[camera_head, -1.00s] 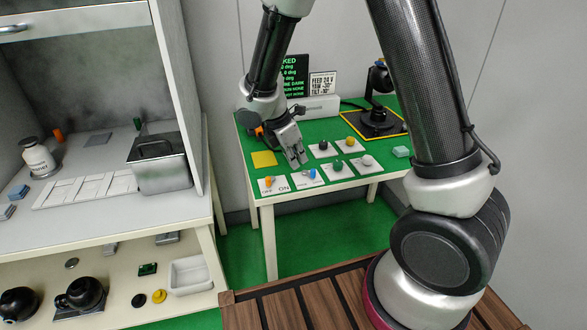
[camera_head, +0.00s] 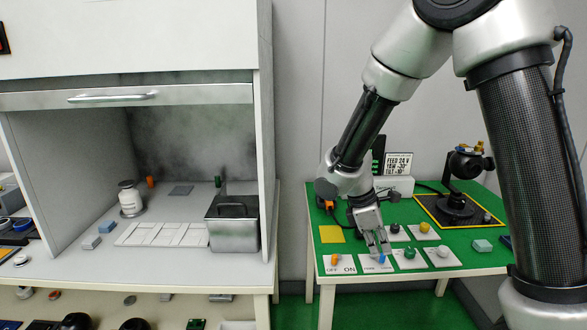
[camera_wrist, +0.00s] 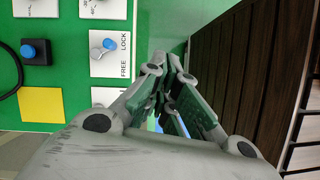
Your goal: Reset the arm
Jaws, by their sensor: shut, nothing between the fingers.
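My gripper (camera_head: 378,248) reaches down over the front of the green table (camera_head: 460,258) in the head view. Its fingers are shut and empty. The tips are close to a blue knob (camera_head: 382,258) on a white plate; contact cannot be told. In the wrist view the shut fingers (camera_wrist: 170,76) point away from the camera. A white plate marked FREE and LOCK (camera_wrist: 121,68) with a blue knob (camera_wrist: 109,45) lies left of the fingers there.
White plates with an orange knob (camera_head: 336,259), a green knob (camera_head: 410,253) and others surround my gripper. A black gimbal (camera_head: 456,205) stands at the back right of the table. Left is a hood with a metal bin (camera_head: 232,235). A black box with a blue button (camera_wrist: 34,51) shows in the wrist view.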

